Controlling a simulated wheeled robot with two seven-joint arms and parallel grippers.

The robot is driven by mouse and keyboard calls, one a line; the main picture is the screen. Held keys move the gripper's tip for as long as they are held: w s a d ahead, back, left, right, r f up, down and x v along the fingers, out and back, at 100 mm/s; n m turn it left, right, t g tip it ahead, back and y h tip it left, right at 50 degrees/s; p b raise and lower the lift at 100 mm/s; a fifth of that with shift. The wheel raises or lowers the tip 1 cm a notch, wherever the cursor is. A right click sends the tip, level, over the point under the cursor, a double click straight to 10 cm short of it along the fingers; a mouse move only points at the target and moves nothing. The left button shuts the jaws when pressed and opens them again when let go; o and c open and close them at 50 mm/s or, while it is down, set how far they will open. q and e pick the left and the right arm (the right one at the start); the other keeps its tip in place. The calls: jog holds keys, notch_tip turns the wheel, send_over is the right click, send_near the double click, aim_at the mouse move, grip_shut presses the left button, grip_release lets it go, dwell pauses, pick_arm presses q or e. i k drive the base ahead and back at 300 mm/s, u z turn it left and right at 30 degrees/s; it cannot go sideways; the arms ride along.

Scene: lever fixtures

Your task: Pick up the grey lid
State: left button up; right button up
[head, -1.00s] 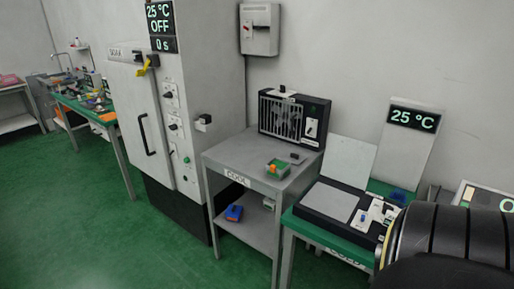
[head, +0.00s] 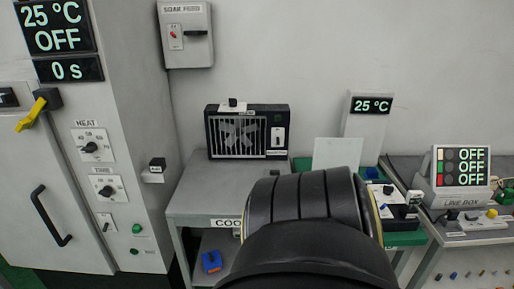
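I cannot surely pick out a grey lid. A pale grey flat panel (head: 338,152) stands upright on the green-topped bench, right of centre in the head view; whether it is the lid I cannot tell. My own black arm link fills the lower middle and hides much of the bench and the right part of the grey table. Neither gripper shows.
A grey table (head: 195,200) holds a black fan unit (head: 246,131); a blue block (head: 211,261) lies on its lower shelf. A tall cabinet (head: 40,215) with a yellow lever (head: 31,115) stands left. The line box (head: 461,173) stands right.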

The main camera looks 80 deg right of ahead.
aim_at(268, 172)
jog(key=z, duration=0.95)
jog(key=i, duration=1.25)
jog(key=z, duration=1.15)
